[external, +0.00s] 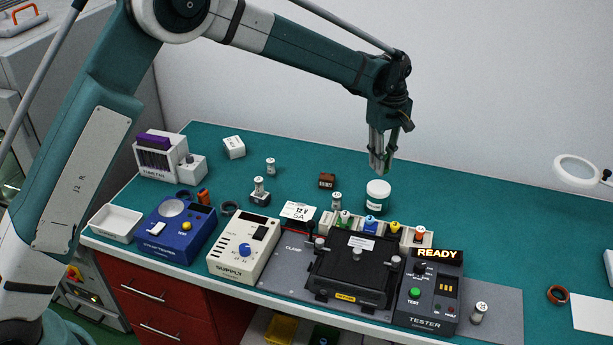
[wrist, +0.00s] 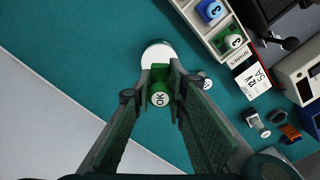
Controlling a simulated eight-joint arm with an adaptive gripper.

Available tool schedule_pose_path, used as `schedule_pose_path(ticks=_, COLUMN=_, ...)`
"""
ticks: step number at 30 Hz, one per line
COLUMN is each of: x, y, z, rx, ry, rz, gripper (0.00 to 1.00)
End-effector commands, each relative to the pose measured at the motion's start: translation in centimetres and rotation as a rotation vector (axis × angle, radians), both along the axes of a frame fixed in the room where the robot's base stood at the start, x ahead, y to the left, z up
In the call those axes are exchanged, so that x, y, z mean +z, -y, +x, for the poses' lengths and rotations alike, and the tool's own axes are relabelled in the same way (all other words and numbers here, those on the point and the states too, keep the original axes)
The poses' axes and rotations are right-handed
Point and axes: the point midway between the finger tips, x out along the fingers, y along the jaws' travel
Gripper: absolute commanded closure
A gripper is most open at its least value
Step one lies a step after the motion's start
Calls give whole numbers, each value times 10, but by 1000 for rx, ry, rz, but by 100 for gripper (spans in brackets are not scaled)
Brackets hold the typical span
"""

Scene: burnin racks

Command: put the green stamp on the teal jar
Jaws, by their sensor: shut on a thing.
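My gripper (external: 381,166) is above the table, over or close to the teal jar. In the wrist view my gripper (wrist: 161,85) is shut on the green stamp (wrist: 160,97), whose round white end marked OK faces the camera. In the external view the stamp is mostly hidden by the fingers. The teal jar (external: 376,204) stands upright with a white lid, just below the gripper. In the wrist view its white lid (wrist: 156,53) shows partly behind the fingertips. The stamp appears apart from the lid; the exact gap cannot be told.
A rack (external: 404,237) with several coloured stamps stands in front of the jar, beside the black clamp fixture (external: 350,270) and the tester (external: 429,295).

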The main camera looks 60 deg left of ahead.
Motion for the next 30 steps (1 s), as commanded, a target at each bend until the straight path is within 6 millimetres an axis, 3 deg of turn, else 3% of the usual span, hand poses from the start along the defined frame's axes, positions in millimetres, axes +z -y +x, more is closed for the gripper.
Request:
schedule_pose_path(ticks=6, x=-20, y=0, z=0, rx=0, ry=0, rz=0, gripper=96)
schedule_pose_path(ticks=19, x=-25, y=0, z=0, rx=0, ry=0, rz=0, gripper=96)
schedule_pose_path(ticks=30, x=-58, y=0, z=0, rx=0, ry=0, rz=0, gripper=96)
